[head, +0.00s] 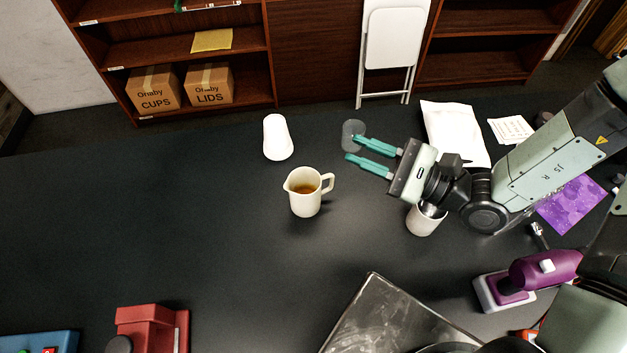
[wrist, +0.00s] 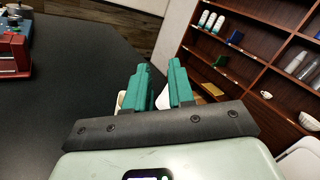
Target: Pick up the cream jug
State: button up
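The cream jug (head: 305,194) stands upright on the black table in the head view, left of my gripper. It has a spout on its left, a handle on its right, and brown liquid inside. My gripper (head: 349,148) is above the table with its two teal fingers apart and nothing visibly held between them. The fingers point left, toward the back of the jug, and stay apart from it. In the wrist view the gripper (wrist: 160,78) shows its fingers with a gap between them; a small cream-coloured part at their left is mostly hidden.
A white cup (head: 425,219) is under my wrist. A dark metal panel (head: 385,318), a purple tool (head: 540,270) and a red device (head: 148,328) are in front. The table left of the jug is clear.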

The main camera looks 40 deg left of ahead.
notch_tip(320, 180, down, 9)
jog(key=w+a+m+t, duration=0.1)
jog(key=a+m+t, duration=0.1)
jog(key=m+t, duration=0.6)
jog(key=m+t+h, duration=0.3)
jog(key=m+t, duration=0.2)
jog(key=m, duration=0.1)
send_near(333, 183)
jog(key=x, duration=0.5)
jog(key=shift+r, duration=0.15)
jog(key=x, duration=0.7)
jog(key=shift+w+a, duration=0.1)
jog(key=shift+a, duration=0.05)
grip_shut()
